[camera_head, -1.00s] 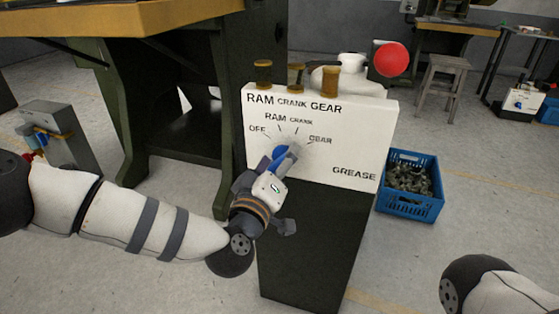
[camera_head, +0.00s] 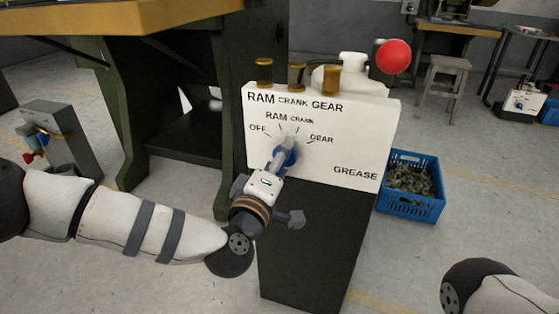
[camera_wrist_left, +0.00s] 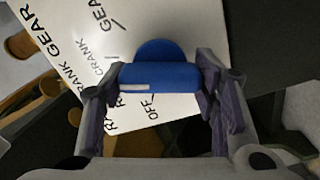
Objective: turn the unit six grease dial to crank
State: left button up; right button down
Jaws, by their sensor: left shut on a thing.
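The blue grease dial (camera_head: 287,157) sits on the front of a white panel (camera_head: 350,130) with OFF, RAM, CRANK and GEAR printed around it. My left gripper (camera_head: 284,150) reaches it from below left and partly hides it. In the left wrist view my left gripper (camera_wrist_left: 160,85) has one finger at each end of the blue dial bar (camera_wrist_left: 165,76) and is shut on it. A white mark shows on the bar's left part, the end nearer the word CRANK; its exact alignment with the tick is hard to tell. My right gripper is out of view.
Several amber-brown cups (camera_head: 330,80) and a white container (camera_head: 352,70) stand atop the panel, with a red ball (camera_head: 393,57) beside them. A blue crate (camera_head: 410,207) is on the floor at right. A workbench (camera_head: 130,18) stands behind left.

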pick_arm(q)
jog(key=o, duration=1.2)
jog(key=shift+c, duration=0.2)
jog(key=v, duration=1.2)
jog(key=shift+r, duration=0.1)
